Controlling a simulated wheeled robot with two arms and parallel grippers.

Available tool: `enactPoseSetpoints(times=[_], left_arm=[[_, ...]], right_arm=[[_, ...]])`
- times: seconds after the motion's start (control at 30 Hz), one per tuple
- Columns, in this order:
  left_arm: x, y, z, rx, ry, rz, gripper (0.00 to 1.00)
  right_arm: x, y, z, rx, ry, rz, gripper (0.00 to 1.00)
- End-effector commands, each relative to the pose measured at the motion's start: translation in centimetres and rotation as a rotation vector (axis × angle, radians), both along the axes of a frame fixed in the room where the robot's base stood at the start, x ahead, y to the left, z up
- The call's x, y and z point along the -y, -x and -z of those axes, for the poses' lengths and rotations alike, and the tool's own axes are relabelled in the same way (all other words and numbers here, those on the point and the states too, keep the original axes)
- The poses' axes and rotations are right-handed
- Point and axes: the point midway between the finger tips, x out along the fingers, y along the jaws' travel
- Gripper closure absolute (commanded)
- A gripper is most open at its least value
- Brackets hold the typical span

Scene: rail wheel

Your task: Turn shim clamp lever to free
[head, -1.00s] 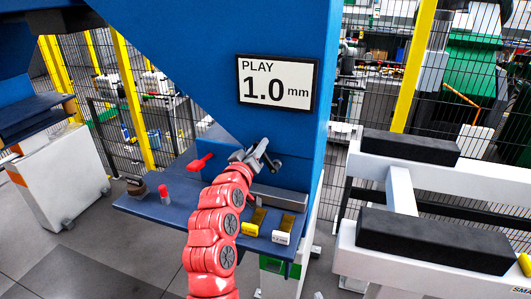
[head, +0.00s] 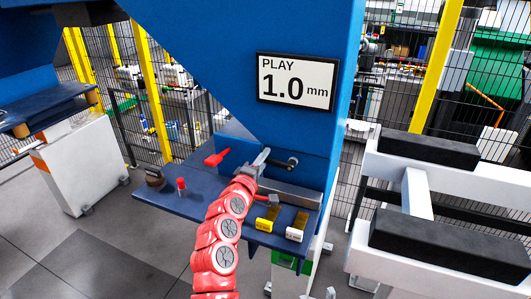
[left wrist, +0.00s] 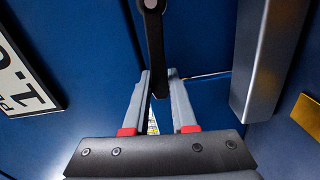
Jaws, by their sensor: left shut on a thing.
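A dark lever (head: 282,162) with a round pivot end is mounted on the blue machine face, below the display. My left gripper (head: 261,158), on its red arm, is at the lever's left end. In the left wrist view the dark lever (left wrist: 155,45) hangs from its round end at the top, and its free end lies between the two grey fingers of my left gripper (left wrist: 160,78). The gripper is shut on the lever. No lettering on the lever is readable. My right gripper is not in view.
A red handle (head: 216,157) sticks out left of the gripper. A steel bar (head: 291,193) lies below the lever. A yellow-labelled block (head: 268,221) and a white-labelled block (head: 297,228) sit on the blue shelf (head: 200,207), with a red-topped piece (head: 181,186). The display (head: 296,82) reads PLAY 1.0 mm.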

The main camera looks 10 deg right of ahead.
Motion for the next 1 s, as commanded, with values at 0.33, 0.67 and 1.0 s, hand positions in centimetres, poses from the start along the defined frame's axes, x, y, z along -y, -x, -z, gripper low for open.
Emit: enactPoseSetpoints(times=[0.33,0.67,1.0], left_arm=[[-0.17,-0.06,0.90,-0.060,0.090,-0.003,1.00],[-0.12,-0.06,1.08,-0.067,0.098,-0.002,1.00],[-0.07,-0.04,1.07,-0.067,0.097,-0.001,0.45]], right_arm=[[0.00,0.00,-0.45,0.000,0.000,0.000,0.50],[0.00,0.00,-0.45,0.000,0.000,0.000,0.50],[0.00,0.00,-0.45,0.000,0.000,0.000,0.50]])
